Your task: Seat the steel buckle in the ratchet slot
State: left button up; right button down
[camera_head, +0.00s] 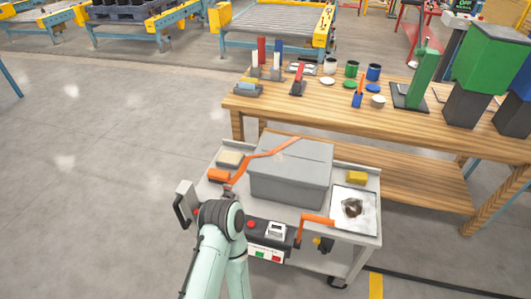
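A grey box (291,174) sits on a cart. An orange strap (268,154) runs across its top and down its left side to a small dark piece (228,189), possibly the steel buckle; it is too small to be sure. My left gripper (229,194) is at the strap's lower end, largely hidden by my own wrist, so its fingers and any grip cannot be made out. A dark unit with a pale block (276,230), possibly the ratchet, is at the cart's front edge, right of my wrist. My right gripper is not in view.
The cart (372,182) also carries an orange block (218,175), a yellow block (357,178) and a silver plate (354,208). A wooden workbench (420,134) stands behind. Floor at left is clear.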

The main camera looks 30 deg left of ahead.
aim_at(274, 230)
jog(key=k+l+u, duration=0.1)
jog(key=u, duration=1.5)
